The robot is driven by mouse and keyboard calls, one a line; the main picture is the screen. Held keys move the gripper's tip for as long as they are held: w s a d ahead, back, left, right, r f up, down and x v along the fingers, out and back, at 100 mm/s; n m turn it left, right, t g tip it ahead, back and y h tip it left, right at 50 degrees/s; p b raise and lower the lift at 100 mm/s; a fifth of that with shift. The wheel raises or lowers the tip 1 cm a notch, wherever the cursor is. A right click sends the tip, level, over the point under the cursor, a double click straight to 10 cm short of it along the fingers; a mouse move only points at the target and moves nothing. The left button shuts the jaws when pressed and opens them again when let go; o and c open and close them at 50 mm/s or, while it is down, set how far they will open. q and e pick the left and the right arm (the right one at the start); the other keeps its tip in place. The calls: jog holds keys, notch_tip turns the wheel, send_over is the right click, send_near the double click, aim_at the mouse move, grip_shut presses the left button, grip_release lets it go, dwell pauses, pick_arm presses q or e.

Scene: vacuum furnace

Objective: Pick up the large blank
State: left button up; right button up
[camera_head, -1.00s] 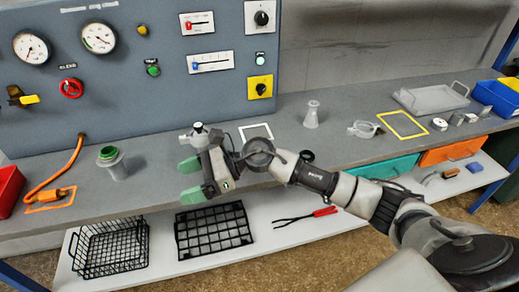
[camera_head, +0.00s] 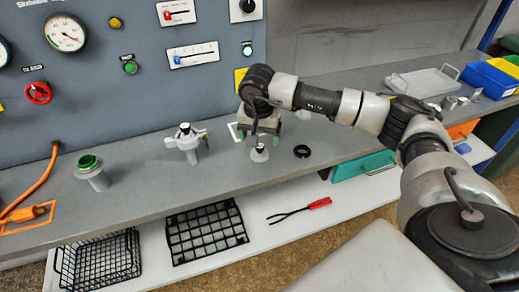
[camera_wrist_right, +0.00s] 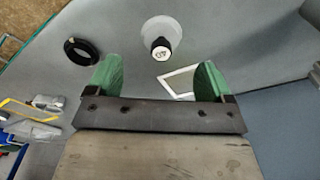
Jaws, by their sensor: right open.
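My right gripper (camera_head: 262,140) points down at the bench, open and empty, its green fingers apart. A white round piece with a dark knob (camera_head: 260,154) stands on the bench just below it. In the right wrist view this piece (camera_wrist_right: 163,38) shows between and beyond the open fingers (camera_wrist_right: 158,80), with no contact visible. A black ring (camera_head: 302,151) lies to its right; it also shows in the wrist view (camera_wrist_right: 82,51). Small metal parts (camera_head: 448,103) lie at the far right. No label shows which piece is the large blank. My left gripper is not in view.
A white fitting (camera_head: 186,142) and a green-topped pot (camera_head: 91,172) stand on the bench (camera_head: 140,190) to the left. A flat tray (camera_head: 423,82) and blue bins (camera_head: 490,78) are at the right. Wire baskets (camera_head: 100,257) and red-handled tongs (camera_head: 300,210) are on the lower shelf.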

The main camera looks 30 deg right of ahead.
aim_at(260, 146)
jog(key=f, duration=0.2)
jog(key=f+p, duration=0.1)
jog(key=f, duration=0.2)
jog(key=shift+w+d+f, duration=0.2)
jog(key=shift+f, duration=0.1)
jog(key=c, duration=1.1)
jog(key=shift+o, duration=0.2)
